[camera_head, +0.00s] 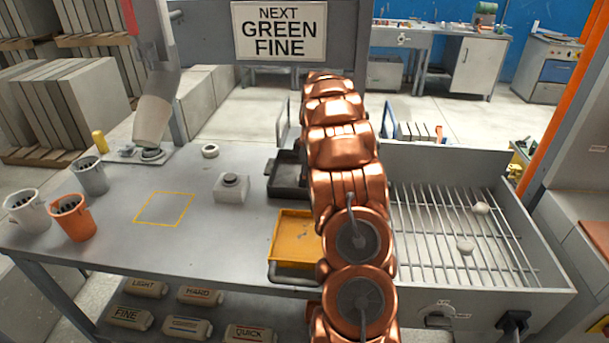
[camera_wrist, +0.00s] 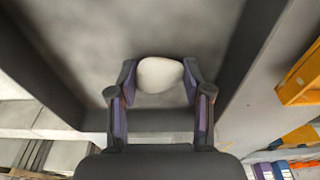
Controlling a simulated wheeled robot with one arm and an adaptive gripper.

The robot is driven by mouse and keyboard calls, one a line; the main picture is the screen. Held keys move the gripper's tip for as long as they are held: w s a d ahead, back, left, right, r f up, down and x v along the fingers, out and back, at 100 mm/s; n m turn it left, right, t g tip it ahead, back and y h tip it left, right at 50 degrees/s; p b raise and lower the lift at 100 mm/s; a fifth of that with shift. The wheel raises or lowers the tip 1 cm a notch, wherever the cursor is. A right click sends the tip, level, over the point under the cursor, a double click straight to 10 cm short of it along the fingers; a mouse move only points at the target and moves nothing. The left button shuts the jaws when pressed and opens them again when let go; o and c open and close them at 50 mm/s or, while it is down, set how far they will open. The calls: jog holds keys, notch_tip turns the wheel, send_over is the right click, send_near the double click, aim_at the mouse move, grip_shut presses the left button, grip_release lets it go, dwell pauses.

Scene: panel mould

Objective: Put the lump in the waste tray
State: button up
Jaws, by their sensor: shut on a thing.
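My gripper (camera_wrist: 160,100) is shut on a pale, rounded lump (camera_wrist: 160,74) in the wrist view. It holds the lump over the grey floor of a dark-walled tray (camera_wrist: 262,40); the gap below the lump is hard to judge. In the head view my copper arm hides the gripper and this lump. A black tray (camera_head: 287,192) stands on the bench left of my arm, partly hidden by it. No label marks either bench tray as the waste tray. Two other pale lumps, an upper one (camera_head: 480,208) and a lower one (camera_head: 464,246), lie on the barred grid (camera_head: 430,225) at the right.
A yellow tray (camera_head: 290,238) stands in front of the black one; a yellow edge (camera_wrist: 300,82) shows in the wrist view. A white block with a button (camera_head: 232,188), a yellow outlined square (camera_head: 164,209) and several cups, one orange (camera_head: 72,218), are left. The bench middle is mostly clear.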

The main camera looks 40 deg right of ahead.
jog(key=shift+f, duration=0.1)
jog(key=o, duration=1.2)
notch_tip(320, 180, up, 12)
jog(key=s+d+b, duration=0.1)
jog(key=b, duration=0.2)
jog(key=shift+s, duration=0.15)
